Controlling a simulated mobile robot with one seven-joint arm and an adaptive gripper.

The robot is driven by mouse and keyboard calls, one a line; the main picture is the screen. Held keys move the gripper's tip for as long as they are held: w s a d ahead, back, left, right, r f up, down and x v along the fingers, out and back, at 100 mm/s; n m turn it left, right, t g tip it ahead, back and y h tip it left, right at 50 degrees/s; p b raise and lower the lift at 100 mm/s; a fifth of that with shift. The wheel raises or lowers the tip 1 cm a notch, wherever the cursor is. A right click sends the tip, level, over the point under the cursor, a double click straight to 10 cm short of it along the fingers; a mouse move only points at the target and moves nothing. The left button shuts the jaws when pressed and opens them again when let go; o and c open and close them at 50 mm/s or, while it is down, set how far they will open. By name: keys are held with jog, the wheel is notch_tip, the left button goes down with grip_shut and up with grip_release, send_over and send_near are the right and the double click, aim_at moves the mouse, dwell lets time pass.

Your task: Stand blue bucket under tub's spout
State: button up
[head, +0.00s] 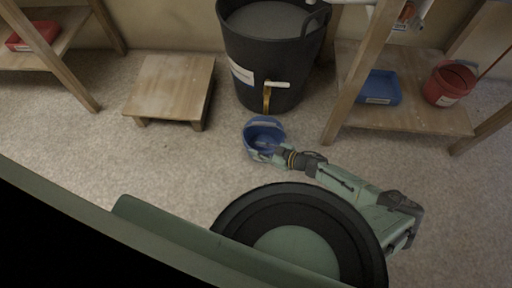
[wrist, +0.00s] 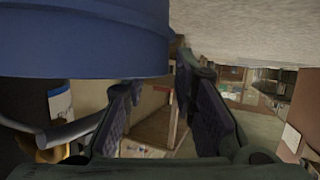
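The blue bucket (head: 264,135) stands on the floor, in front of and slightly left of the spout, with its open top showing. Its blue side (wrist: 85,40) fills the upper left of the wrist view. The black tub (head: 265,60) stands behind it. The tub's brass spout (head: 267,98) has a pale lever and points down. My gripper (head: 270,152) is at the bucket's near side. In the wrist view its fingers (wrist: 165,95) are apart, with a visible gap between them. I cannot tell whether they touch the bucket.
A low wooden platform (head: 172,85) stands left of the tub. The right shelf (head: 420,118) holds a blue tray (head: 380,87) and a red bucket (head: 449,84). A red tray (head: 32,37) sits on the left shelf. Floor is clear left of the bucket.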

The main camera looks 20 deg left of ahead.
jog(key=v, duration=1)
jog(key=shift+p, duration=0.4)
jog(key=shift+d, duration=0.15)
dwell(1.4)
